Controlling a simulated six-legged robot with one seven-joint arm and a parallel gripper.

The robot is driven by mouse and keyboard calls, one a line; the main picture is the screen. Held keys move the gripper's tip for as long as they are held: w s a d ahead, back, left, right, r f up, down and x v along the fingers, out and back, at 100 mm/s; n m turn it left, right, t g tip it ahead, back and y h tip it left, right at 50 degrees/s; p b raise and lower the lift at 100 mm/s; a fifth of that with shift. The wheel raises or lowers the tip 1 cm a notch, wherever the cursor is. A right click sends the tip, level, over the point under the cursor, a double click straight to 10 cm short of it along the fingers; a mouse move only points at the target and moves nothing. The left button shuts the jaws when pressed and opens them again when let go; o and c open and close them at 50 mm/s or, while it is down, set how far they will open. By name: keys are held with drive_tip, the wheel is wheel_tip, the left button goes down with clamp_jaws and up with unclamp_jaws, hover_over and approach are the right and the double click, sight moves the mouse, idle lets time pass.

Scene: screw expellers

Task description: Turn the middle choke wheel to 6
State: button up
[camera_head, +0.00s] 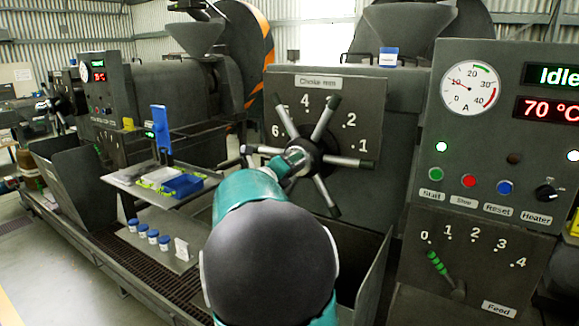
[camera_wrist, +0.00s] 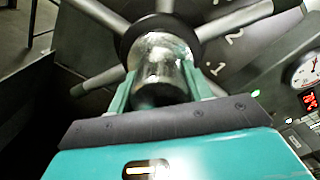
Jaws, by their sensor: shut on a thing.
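The choke wheel (camera_head: 325,118) in front of me is a dark hub with several metal spokes ending in dark tips. It sits on a dark panel labelled "Choke mm" (camera_head: 304,82), with 1, 2, 4, 5 and 6 readable around it; a spoke covers where 3 would be. I cannot make out a pointer or the setting. My gripper (camera_head: 294,158) reaches the wheel's centre. In the wrist view my gripper (camera_wrist: 163,90) is shut on the round silver hub (camera_wrist: 162,50), one finger on each side, with spokes fanning out behind.
At right stands a control panel (camera_head: 470,138) reading Idle and 70 °C, with a feed lever (camera_head: 438,264) below. At left a shelf (camera_head: 205,180) holds a blue tray; several blue-capped jars (camera_head: 153,236) stand lower. Another machine (camera_head: 110,95) with its own wheel stands farther left.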

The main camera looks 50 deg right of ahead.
drive_tip(key=shift+f+n, duration=0.1)
drive_tip(key=shift+n, duration=1)
drive_tip(key=o, duration=1.4)
drive_tip(key=shift+a, duration=0.1)
drive_tip(key=a, duration=0.4)
drive_tip(key=s+a, duration=0.1)
drive_tip(key=a, duration=0.8)
drive_tip(key=shift+s+a, duration=0.15)
drive_tip(key=shift+a, duration=0.2)
